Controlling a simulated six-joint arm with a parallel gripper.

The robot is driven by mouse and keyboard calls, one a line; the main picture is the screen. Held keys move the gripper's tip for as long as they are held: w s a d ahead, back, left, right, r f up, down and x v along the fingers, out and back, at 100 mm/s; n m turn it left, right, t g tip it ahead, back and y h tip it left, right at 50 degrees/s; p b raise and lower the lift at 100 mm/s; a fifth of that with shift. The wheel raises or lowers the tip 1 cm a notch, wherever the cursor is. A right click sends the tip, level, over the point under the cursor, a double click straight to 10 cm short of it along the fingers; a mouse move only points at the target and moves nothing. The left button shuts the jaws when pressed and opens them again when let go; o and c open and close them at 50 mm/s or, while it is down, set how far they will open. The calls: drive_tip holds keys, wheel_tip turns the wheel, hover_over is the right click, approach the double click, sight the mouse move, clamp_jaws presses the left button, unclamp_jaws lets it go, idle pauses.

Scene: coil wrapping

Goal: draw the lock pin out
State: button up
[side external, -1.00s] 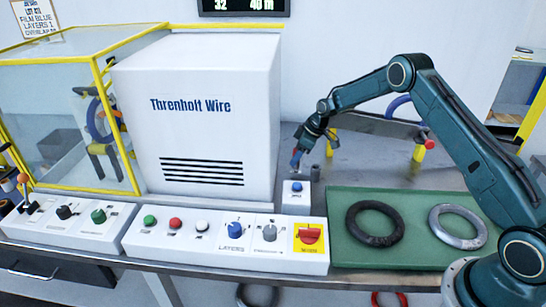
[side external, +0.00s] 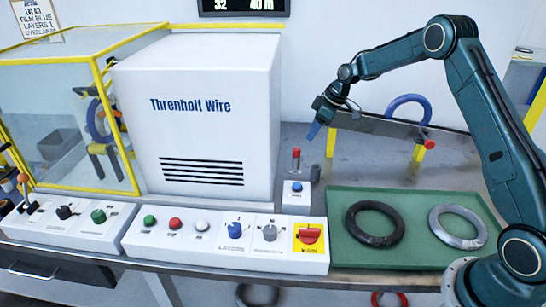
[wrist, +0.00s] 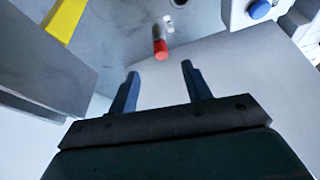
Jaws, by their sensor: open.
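The lock pin (side external: 296,158), with a red top, stands upright on the bench behind the small box with the blue button, beside a short grey post (side external: 315,172). In the wrist view the red end of the pin (wrist: 160,48) lies beyond the fingertips. My gripper (side external: 314,132) is up above the bench, a little above and right of the pin and apart from it. In the wrist view my gripper (wrist: 160,72) has its two blue fingers apart with nothing held between them. The pin's lower end is hard to make out.
A sloping grey rail (side external: 385,126) on yellow legs holds a blue coil (side external: 407,99). A green tray (side external: 340,245) with a black ring and a silver ring is at front right. The white machine housing (side external: 205,120) stands close on the left. The bench right of the post is clear.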

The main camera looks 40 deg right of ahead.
sight(297, 156)
drive_tip(key=shift+s+d+r, duration=0.1)
drive_tip(key=shift+s+r, duration=0.05)
drive_tip(key=shift+r, duration=0.15)
drive_tip(key=shift+f, duration=0.15)
drive_tip(key=shift+x, duration=6.75)
drive_tip(key=c, duration=1)
drive_tip(key=o, duration=1)
drive_tip(key=v, duration=1.3)
drive_tip(key=shift+r, duration=0.4)
